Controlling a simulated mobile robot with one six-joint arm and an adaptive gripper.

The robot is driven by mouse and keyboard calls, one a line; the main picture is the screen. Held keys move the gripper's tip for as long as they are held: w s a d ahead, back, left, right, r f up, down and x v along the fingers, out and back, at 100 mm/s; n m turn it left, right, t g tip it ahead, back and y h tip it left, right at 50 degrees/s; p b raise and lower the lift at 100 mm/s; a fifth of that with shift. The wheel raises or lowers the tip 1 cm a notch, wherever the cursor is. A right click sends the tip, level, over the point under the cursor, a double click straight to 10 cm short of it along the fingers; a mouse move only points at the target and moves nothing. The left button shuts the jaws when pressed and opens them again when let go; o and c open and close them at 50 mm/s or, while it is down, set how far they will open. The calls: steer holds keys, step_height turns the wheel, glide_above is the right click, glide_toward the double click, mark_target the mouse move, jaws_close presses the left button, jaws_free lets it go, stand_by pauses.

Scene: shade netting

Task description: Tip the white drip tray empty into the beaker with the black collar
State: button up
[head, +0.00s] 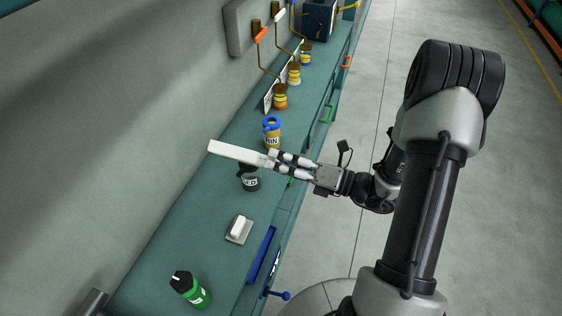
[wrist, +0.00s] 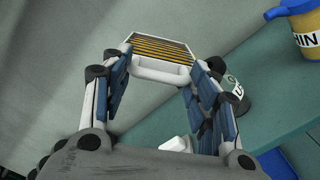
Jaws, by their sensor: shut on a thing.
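The white drip tray (head: 235,152) is a long, flat white piece held above the bench. The wrist view shows it (wrist: 162,70) with yellow and dark slats across its face and a white handle at the near end. My gripper (head: 275,160) is shut on that handle, with its fingers on both sides in the wrist view (wrist: 160,80). The beaker with the black collar (head: 250,183) stands upright on the bench, below the tray and fingers, its rim partly hidden by them. It also shows in the wrist view (wrist: 236,92), beyond the right finger. I cannot tell whether the tray is tilted.
A yellow can with a blue collar, lettered "HIN" (head: 272,137), stands just behind the tray. A white block on a grey pad (head: 238,232), a blue bar (head: 262,255) and a green bottle (head: 193,291) are nearer. Jars (head: 281,98) stand under taps farther back. The wall bounds the left.

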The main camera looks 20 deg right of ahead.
steer(key=shift+w+d+r+m+p, duration=0.2)
steer(key=shift+w+r+m+p, duration=0.1)
steer(key=shift+m+p, duration=0.5)
stand_by(1.1)
steer(key=shift+w+d+r+m+p, duration=0.15)
steer(key=shift+w+d+m+p, duration=0.1)
steer(key=shift+m+p, duration=0.7)
steer(key=shift+w+d+r+m+p, duration=0.1)
steer(key=shift+w+r+m+p, duration=0.1)
steer(key=shift+m+p, duration=0.7)
stand_by(4.2)
